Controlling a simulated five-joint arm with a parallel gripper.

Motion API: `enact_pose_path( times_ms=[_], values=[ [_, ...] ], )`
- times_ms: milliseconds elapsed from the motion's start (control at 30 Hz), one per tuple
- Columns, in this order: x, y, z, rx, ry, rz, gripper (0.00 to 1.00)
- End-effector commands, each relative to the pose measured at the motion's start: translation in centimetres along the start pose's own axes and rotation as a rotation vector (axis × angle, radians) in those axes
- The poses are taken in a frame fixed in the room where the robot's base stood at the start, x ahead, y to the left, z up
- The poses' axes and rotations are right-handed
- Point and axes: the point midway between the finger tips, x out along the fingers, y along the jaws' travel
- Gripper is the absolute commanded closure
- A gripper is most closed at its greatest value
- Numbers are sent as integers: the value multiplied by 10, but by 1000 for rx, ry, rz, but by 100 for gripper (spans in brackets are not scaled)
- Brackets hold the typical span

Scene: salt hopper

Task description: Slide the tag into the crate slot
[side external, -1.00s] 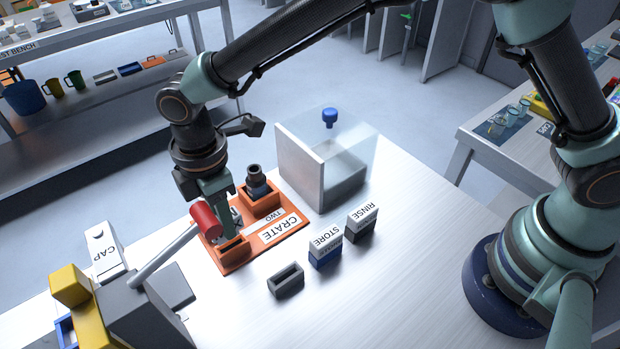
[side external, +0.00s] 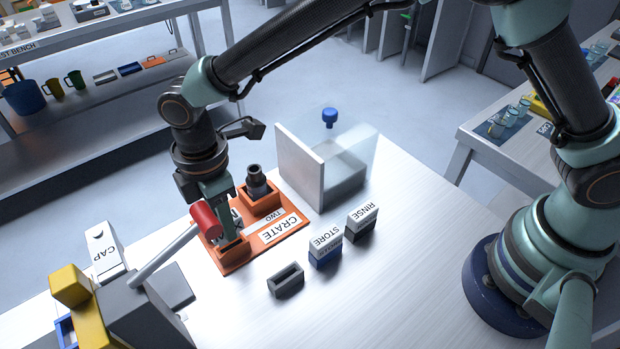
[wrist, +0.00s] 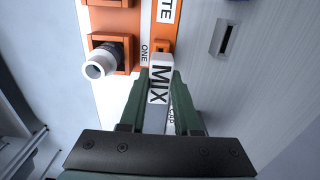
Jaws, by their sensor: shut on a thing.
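My gripper (wrist: 161,78) is shut on a pale tag (wrist: 158,62) marked MIX, with a dark finger on each side in the wrist view. The tag's far end is close to the small orange slot of the crate (wrist: 116,19). I cannot tell whether its end has entered. In the side view my gripper (side external: 222,200) is low over the near-left end of the orange crate (side external: 265,236), by its slot block (side external: 233,250). The red cylinder hides part of the fingers and tag there. A dark bottle-like piece (side external: 257,180) stands in the crate's other holder.
A red-ended rod (side external: 206,219) reaches close beside my gripper from a grey and yellow fixture (side external: 125,310). A clear-sided box (side external: 325,170) stands behind the crate. STORE (side external: 325,247) and RINSE (side external: 362,224) blocks and an empty grey holder (side external: 286,281) stand right.

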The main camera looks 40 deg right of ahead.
Motion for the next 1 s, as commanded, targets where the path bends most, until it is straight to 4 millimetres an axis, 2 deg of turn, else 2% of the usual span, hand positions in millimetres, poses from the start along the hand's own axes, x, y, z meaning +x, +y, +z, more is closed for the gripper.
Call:
enact_pose_path(
  times_ms=[467, 1000],
  values=[
    [0, 0, 0, 0, 0, 0, 100],
    [10, 0, 0, 0, -1, -1, 100]
  ],
)
